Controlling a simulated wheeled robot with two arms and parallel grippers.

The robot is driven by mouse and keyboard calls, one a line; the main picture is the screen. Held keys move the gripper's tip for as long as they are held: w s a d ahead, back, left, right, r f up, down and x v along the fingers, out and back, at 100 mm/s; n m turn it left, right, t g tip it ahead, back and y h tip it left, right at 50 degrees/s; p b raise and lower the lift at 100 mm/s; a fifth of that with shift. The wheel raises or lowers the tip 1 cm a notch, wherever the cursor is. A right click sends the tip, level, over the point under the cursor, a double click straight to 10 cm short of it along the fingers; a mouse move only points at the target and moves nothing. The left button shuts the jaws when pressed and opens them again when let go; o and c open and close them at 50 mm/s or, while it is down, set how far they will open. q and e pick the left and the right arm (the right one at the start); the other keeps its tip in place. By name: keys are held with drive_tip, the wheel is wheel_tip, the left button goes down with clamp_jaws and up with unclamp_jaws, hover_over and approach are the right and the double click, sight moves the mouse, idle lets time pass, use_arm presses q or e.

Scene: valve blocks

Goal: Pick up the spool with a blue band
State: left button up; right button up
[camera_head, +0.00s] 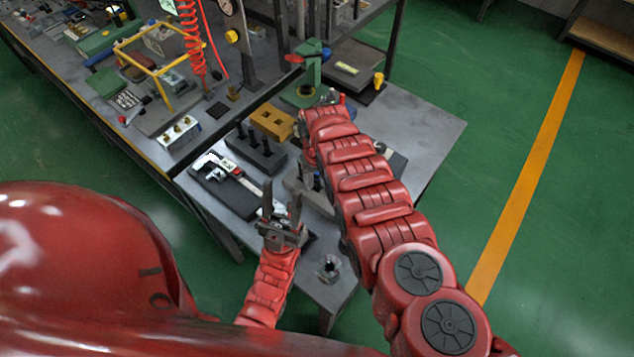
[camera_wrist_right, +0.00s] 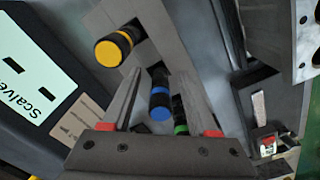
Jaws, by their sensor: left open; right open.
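The spool with a blue band (camera_wrist_right: 160,103) is black with a blue end face in the right wrist view. It lies between the two fingers of my right gripper (camera_wrist_right: 159,72), which is open. I cannot tell whether either finger touches it. A yellow-ended spool (camera_wrist_right: 109,52) is up and left of it, and a green-banded spool (camera_wrist_right: 180,119) is just right of it, partly hidden by a finger. All three stand at a grey block (camera_wrist_right: 150,28). In the head view my right arm hides its gripper. My left gripper (camera_head: 280,205) is open and empty over the table's front.
A black block with dark pegs (camera_head: 258,150) and a yellow block (camera_head: 272,122) stand left of my right arm. A black case with a white device (camera_head: 222,172) lies nearby. A clear glass-like item (camera_head: 328,267) stands at the front. The table's right side (camera_head: 430,130) is free.

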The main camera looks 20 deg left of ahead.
clamp_jaws()
idle(0.4)
